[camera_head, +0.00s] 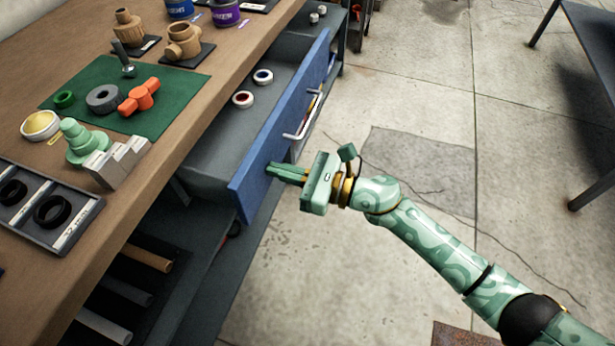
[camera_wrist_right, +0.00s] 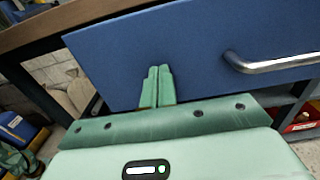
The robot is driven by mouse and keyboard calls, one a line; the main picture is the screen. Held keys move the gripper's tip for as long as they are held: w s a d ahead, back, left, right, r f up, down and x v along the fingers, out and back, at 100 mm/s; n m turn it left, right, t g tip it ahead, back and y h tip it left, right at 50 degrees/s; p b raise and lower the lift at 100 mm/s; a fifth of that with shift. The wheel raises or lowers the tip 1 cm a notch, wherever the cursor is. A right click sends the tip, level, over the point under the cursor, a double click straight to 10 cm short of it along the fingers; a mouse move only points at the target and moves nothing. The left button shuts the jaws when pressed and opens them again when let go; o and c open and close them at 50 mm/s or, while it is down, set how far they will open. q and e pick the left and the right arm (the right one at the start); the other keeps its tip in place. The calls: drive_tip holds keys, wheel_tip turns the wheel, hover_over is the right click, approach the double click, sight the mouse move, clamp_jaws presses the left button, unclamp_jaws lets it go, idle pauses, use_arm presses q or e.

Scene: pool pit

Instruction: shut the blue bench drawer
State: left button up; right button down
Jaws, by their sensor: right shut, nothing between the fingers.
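The blue bench drawer (camera_head: 258,170) is pulled out from the wooden bench, and its grey inside shows with a few small rolls in it. Its front with the silver bar handle (camera_head: 303,118) faces right. My right gripper (camera_head: 270,168) is shut and empty, its fingertips at the drawer front near the front's lower-left end, to the near side of the handle. In the right wrist view the shut fingers (camera_wrist_right: 157,85) point at the blue panel (camera_wrist_right: 190,50), left of the handle (camera_wrist_right: 270,64); whether they touch it I cannot tell. My left gripper is not in view.
The wooden bench top (camera_head: 180,110) carries a green mat (camera_head: 160,118), pipe fittings, paint cans and a tray (camera_head: 85,215) of black rings. Rods lie on a shelf below. The concrete floor right of the drawer is open, with a dark table (camera_head: 590,50) at upper right.

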drive_tip(key=b+x, duration=0.3)
drive_tip(key=x, duration=0.9)
drive_tip(key=shift+f, duration=0.1)
drive_tip(key=shift+a+r+b, duration=0.15)
drive_tip(key=shift+r+b, duration=0.05)
drive_tip(key=shift+b, duration=0.1)
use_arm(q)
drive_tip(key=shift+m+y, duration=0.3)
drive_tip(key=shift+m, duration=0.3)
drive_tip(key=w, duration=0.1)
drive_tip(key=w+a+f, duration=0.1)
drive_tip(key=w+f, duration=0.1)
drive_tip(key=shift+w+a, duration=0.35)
